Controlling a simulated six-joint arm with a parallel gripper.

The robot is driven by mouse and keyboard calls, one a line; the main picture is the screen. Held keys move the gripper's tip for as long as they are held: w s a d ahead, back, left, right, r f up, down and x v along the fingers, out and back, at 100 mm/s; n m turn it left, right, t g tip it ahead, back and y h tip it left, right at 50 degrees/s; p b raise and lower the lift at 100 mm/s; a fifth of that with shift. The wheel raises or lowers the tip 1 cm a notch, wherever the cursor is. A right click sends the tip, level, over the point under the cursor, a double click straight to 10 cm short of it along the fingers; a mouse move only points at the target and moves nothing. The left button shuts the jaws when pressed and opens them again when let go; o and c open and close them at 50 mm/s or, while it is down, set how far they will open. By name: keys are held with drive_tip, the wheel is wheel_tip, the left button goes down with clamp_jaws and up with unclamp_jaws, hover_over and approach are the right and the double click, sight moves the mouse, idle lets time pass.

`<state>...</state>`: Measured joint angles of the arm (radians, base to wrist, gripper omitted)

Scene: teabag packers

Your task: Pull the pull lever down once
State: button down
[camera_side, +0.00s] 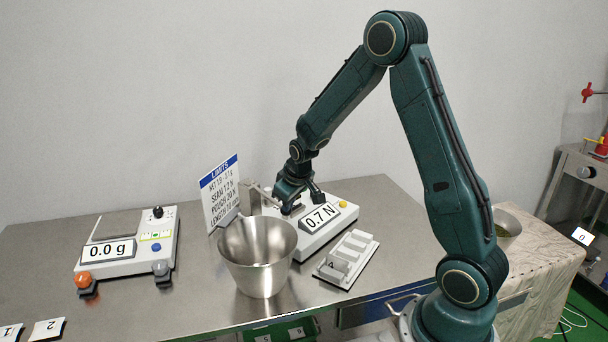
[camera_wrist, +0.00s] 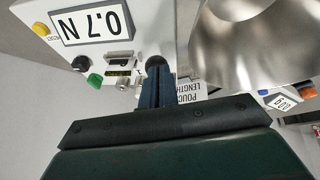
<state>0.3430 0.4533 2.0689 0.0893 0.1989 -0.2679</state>
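The white force tester (camera_side: 322,229) stands on the steel table, and its display reads 0.7 N. The display also shows in the wrist view (camera_wrist: 91,24). The pull lever shows as a round black knob (camera_wrist: 155,62) in the wrist view. My gripper (camera_wrist: 157,82) has its fingers close together at this knob, and they look shut on it. In the side view my gripper (camera_side: 300,206) is low over the back left part of the tester. Its fingers hide the lever there.
A steel bucket (camera_side: 258,262) stands close in front of the tester. A LIMITS sign (camera_side: 219,193) stands behind the bucket. A scale (camera_side: 127,243) reading 0.0 g is at left. A small white slotted tray (camera_side: 346,260) lies right of the bucket. Bare table lies between scale and bucket.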

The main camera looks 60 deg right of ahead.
drive_tip(key=s+a+r, duration=0.3)
drive_tip(key=s+r, duration=0.4)
drive_tip(key=r, duration=0.2)
drive_tip(key=shift+a, duration=0.25)
drive_tip(key=shift+r, duration=0.15)
idle(0.4)
drive_tip(key=s+a+r+y, duration=0.1)
drive_tip(key=s+a+r, duration=0.3)
drive_tip(key=s+a, duration=0.3)
drive_tip(key=s+a+r+n+t+y, duration=0.1)
drive_tip(key=s+a+r, duration=0.4)
drive_tip(key=s, duration=0.7)
drive_tip(key=a, duration=0.2)
drive_tip(key=shift+a+r+y, duration=0.2)
drive_tip(key=shift+a+y, duration=0.1)
